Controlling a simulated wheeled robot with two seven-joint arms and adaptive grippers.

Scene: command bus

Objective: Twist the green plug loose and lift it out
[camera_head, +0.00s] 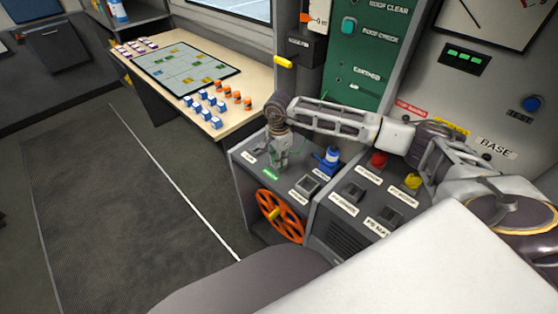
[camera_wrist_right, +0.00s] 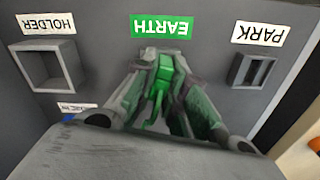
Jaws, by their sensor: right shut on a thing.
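The green plug (camera_wrist_right: 163,75) stands at the panel just by the green EARTH label (camera_wrist_right: 162,28) in the right wrist view. My right gripper (camera_wrist_right: 160,95) is shut on the plug, its fingers on both sides of it. The fingers hide most of its lower part, and I cannot tell how deep it sits. In the head view my right gripper (camera_head: 280,160) points down over the console top behind a green label (camera_head: 271,174); the plug is mostly hidden there. My left gripper is not in view.
An empty square HOLDER socket (camera_wrist_right: 50,66) and a PARK socket (camera_wrist_right: 251,70) flank the plug. An orange handwheel (camera_head: 280,216) is on the front. A map table (camera_head: 240,122) stands behind.

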